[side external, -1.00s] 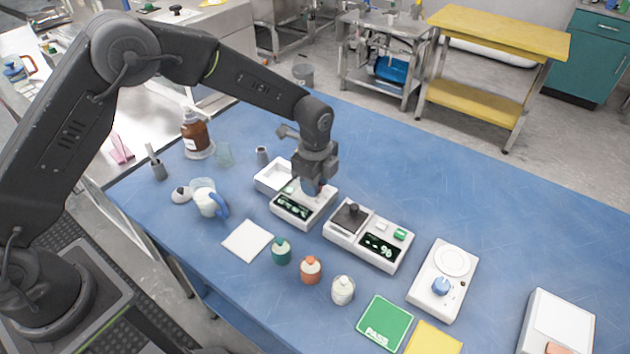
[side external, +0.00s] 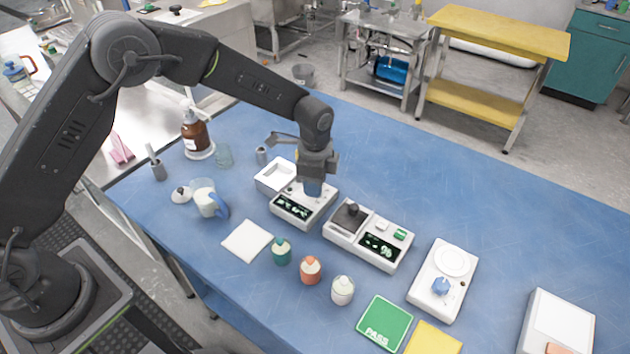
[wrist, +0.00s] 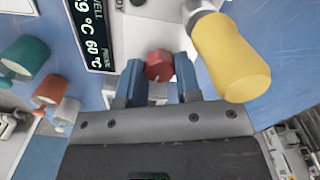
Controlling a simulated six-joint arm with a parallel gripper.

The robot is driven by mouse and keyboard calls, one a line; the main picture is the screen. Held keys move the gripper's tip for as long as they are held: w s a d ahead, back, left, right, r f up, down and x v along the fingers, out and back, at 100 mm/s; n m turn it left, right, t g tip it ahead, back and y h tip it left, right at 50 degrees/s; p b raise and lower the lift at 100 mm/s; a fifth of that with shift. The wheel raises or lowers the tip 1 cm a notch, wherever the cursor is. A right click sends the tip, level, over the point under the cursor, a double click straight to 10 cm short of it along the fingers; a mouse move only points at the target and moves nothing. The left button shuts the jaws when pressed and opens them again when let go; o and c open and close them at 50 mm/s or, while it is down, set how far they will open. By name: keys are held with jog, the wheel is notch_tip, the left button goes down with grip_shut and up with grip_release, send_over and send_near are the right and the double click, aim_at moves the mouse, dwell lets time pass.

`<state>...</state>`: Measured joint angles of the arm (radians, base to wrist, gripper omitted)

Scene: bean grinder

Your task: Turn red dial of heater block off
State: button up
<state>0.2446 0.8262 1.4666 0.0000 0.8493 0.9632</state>
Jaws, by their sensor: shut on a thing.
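The heater block (side external: 300,208) is a white device with a dark green-lit display, near the middle of the blue table in the side view. Its display (wrist: 92,35) shows temperature readings in °C in the wrist view. The red dial (wrist: 159,64) is beside the display, between the two blue fingers of my gripper (wrist: 158,80). My gripper is shut on the dial. In the side view my gripper (side external: 313,188) points down onto the top of the block and hides the dial. The dial's pointer setting cannot be read.
A yellow rounded cylinder (wrist: 232,62) is close to the right finger. A second white device (side external: 368,236) with a display stands right of the block.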

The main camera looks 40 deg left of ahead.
jog(key=o, duration=0.9)
jog(key=shift+r, duration=0.1)
notch_tip(320, 180, up, 14)
jog(key=shift+f, duration=0.15)
